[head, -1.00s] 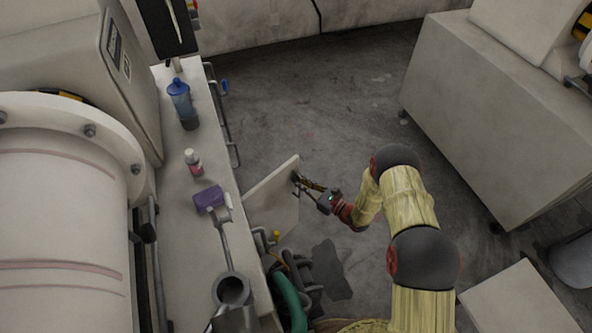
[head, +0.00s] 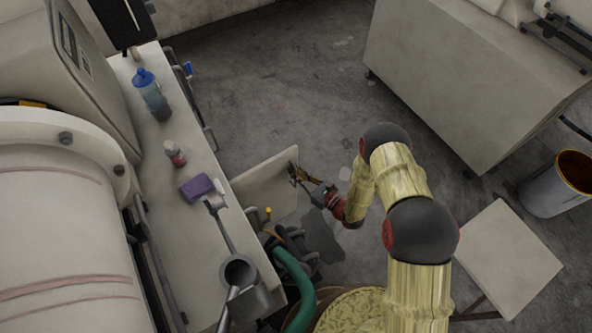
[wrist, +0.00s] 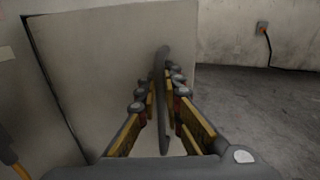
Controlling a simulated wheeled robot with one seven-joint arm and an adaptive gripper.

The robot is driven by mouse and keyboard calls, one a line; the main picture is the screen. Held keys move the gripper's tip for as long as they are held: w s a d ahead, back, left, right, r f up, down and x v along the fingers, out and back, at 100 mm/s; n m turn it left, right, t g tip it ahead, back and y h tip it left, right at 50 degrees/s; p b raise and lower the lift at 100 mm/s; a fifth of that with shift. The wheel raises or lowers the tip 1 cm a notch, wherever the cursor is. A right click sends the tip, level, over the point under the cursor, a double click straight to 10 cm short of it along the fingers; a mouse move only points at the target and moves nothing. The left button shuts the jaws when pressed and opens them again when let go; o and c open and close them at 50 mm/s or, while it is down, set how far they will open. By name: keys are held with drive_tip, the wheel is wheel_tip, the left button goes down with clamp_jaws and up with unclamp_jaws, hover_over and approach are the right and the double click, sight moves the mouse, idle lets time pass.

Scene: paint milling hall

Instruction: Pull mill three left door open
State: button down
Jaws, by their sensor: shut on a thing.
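The cabinet door (head: 262,186) is a pale flat panel. In the head view it stands swung out from the front of the mill's bench, to the right of the bench top. My gripper (head: 298,176) is at the door's outer edge. In the wrist view the door (wrist: 95,70) fills the left and middle, and my gripper (wrist: 163,100) is shut on its dark upright bar handle (wrist: 163,75), with a finger on each side. Dark pipes or hoses show in the opening behind the door. The hinge is not clearly visible.
A stool-like table (head: 508,255) and bucket (head: 562,185) stand right.

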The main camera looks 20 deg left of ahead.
drive_tip(key=c, duration=2.3)
unclamp_jaws()
drive_tip(key=shift+w, duration=0.1)
drive_tip(key=v, duration=1.2)
